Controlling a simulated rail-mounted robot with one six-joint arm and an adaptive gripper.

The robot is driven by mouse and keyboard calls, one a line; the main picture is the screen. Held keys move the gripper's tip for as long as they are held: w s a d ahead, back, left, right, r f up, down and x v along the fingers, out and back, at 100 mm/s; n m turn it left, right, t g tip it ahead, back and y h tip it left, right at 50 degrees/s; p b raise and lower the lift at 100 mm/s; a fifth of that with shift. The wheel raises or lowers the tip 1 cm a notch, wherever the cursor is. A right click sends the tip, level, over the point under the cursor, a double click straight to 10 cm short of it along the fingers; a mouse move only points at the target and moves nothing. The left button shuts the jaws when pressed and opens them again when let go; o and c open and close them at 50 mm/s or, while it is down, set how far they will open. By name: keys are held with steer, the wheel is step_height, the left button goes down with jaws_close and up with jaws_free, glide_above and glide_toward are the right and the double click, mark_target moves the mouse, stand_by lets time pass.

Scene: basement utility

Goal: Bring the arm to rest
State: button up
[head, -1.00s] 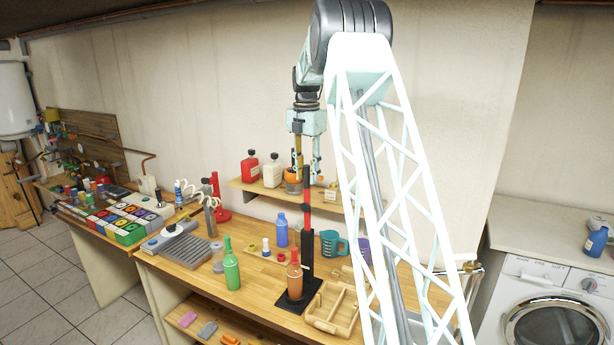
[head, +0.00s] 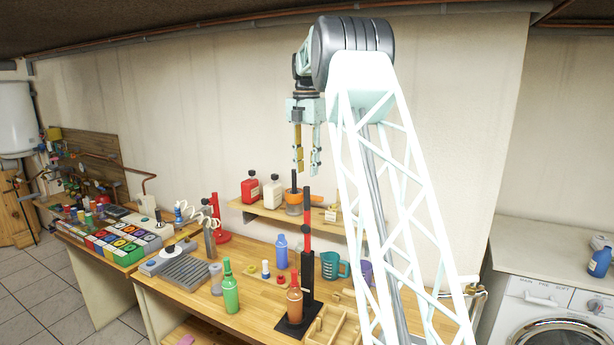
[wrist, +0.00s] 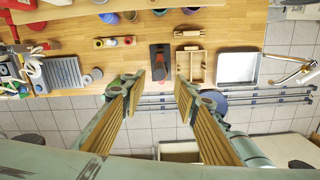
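My gripper (head: 307,168) hangs from the raised arm, fingers pointing down, in front of the wall and above the wall shelf (head: 262,213). In the wrist view my gripper (wrist: 160,92) has its two wood-coloured fingers well apart with nothing between them. The workbench (head: 256,305) lies far below it. An orange-handled pot (head: 293,208) stands on the shelf below the fingers in the head view, apart from them.
A tall black and red stand (head: 307,265) rises from the bench. Green (head: 231,295) and orange-brown (head: 294,303) bottles, a teal jug (head: 333,267) and a wooden tray (wrist: 205,66) stand near it. Red (head: 250,190) and white (head: 272,195) bottles are on the shelf. Open air surrounds my gripper.

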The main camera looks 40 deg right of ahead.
steer(key=shift+r, duration=0.35)
stand_by(0.5)
steer(key=shift+s+a+r, duration=0.1)
steer(key=shift+s+a, duration=0.05)
steer(key=shift+a, duration=0.25)
steer(key=s+a+m+t+b, duration=0.1)
steer(key=s+a+m+b, duration=0.45)
steer(key=s+a, duration=0.7)
steer(key=s+a+m+t+b, duration=0.1)
steer(key=s+a+m+b, duration=0.45)
steer(key=s+a, duration=0.75)
steer(key=s+a+f+m+b, duration=0.3)
steer(key=s+a+f, duration=0.3)
steer(key=s+f, duration=0.2)
steer(key=s+a+f+m+t+b, duration=0.1)
steer(key=s+a+f+m+b, duration=0.2)
steer(key=s+f, duration=0.5)
steer(key=s+a+f+m+b, duration=0.4)
steer(key=s+a+f, duration=0.4)
steer(key=s, duration=0.6)
steer(key=shift+s+a+t+b, duration=0.3)
steer(key=shift+a+t+b, duration=0.1)
steer(key=shift+b, duration=0.25)
